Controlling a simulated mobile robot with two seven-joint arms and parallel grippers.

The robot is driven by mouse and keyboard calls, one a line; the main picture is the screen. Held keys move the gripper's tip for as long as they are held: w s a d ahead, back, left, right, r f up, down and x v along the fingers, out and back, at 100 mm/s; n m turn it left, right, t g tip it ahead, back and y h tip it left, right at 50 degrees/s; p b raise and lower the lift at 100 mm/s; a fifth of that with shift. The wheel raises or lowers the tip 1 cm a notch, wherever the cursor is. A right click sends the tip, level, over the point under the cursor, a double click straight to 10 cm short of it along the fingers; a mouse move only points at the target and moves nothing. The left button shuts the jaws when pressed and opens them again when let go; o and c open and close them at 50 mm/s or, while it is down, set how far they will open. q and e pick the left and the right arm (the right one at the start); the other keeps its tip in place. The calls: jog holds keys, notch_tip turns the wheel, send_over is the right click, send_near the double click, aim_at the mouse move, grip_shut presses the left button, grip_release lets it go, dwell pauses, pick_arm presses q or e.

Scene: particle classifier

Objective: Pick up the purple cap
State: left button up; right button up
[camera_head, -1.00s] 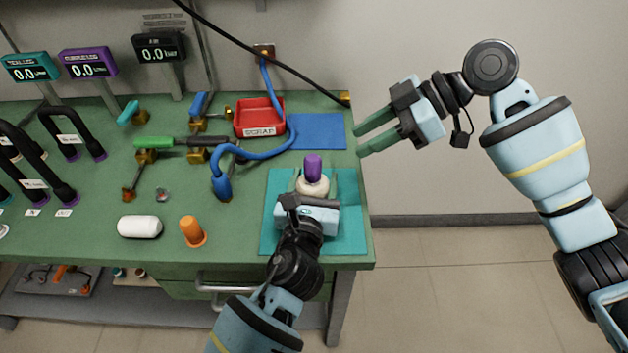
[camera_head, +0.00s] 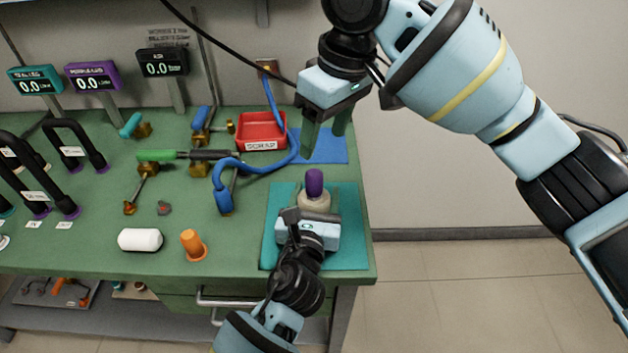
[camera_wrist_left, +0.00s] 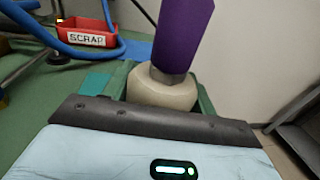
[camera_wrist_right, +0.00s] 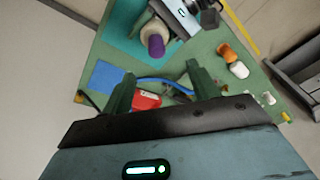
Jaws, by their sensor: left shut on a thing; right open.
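The purple cap (camera_head: 314,183) sits upright on top of a cream bottle (camera_head: 314,202) over the teal mat (camera_head: 350,240). My left gripper (camera_head: 313,208) is shut on the cream bottle, below the cap. In the left wrist view the cap (camera_wrist_left: 183,35) rises above the bottle (camera_wrist_left: 160,90) between the green fingers. My right gripper (camera_head: 325,135) is open and empty, pointing down over the blue mat, behind the cap and apart from it. In the right wrist view the cap (camera_wrist_right: 156,44) is beyond the open fingers (camera_wrist_right: 158,85).
The red scrap bin (camera_head: 262,131) and a blue cable (camera_head: 250,164) lie left of the blue mat (camera_head: 328,148). The bench's right edge is close to the teal mat.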

aim_at(315, 173)
jog(key=shift+m+h, duration=0.4)
jog(key=shift+m, duration=0.1)
jog(key=shift+w+a+f, duration=0.25)
jog(key=shift+a+f, duration=0.05)
jog(key=shift+f, duration=1.55)
jog(key=shift+w+a+f, duration=0.25)
jog(key=shift+f, duration=1.65)
jog(key=shift+w+a+f, duration=0.25)
jog(key=shift+a+f, duration=0.05)
jog(key=shift+f, duration=1.55)
jog(key=shift+c, duration=0.3)
jog(key=c, duration=1)
jog(key=shift+r, duration=0.1)
notch_tip(315, 173, up, 10)
jog(key=shift+f, duration=0.1)
